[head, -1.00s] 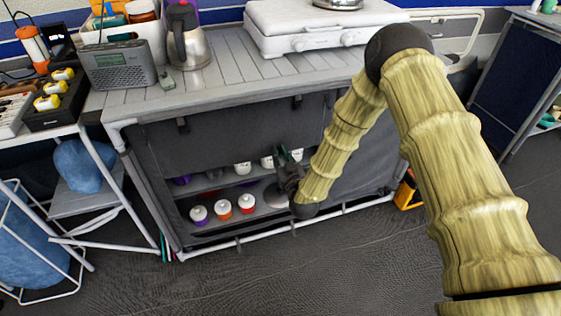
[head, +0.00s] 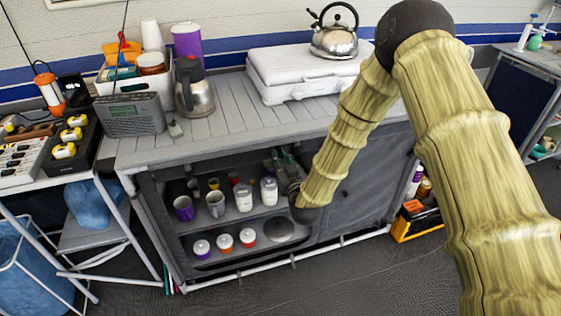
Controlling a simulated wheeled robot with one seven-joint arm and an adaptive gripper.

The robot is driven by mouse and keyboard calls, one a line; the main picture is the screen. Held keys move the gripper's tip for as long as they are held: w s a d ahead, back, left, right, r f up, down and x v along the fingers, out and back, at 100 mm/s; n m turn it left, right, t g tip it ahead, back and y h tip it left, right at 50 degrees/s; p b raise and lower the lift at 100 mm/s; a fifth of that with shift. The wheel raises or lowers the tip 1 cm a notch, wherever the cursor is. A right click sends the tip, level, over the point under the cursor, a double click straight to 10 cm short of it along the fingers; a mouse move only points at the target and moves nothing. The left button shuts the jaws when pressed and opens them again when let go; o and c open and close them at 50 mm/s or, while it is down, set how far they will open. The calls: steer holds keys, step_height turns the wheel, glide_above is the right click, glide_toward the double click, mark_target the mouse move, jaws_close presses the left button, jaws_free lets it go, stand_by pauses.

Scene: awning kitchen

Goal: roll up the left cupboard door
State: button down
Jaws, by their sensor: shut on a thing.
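The left cupboard door is a dark grey fabric flap (head: 205,168) under the worktop of the grey cupboard. Only a band of it shows along the top of the opening, and the shelves below are exposed. My gripper (head: 284,163) is at the right end of this band, near the top of the opening. It is shut on the door's edge; the fingertips are small and partly hidden by my wrist and arm. The right cupboard door (head: 362,175) hangs down and covers its side.
Mugs and jars (head: 243,197) stand on the upper shelf, with lidded pots (head: 225,241) below. The worktop carries a radio (head: 131,114), a steel jug (head: 194,95), a white stove (head: 300,75) and a kettle (head: 335,38). An orange-black toolbox (head: 415,220) stands at the right.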

steer(key=shift+r, duration=0.2)
steer(key=c, duration=1.3)
jaws_free()
steer(key=shift+r, duration=0.1)
steer(key=v, duration=1.2)
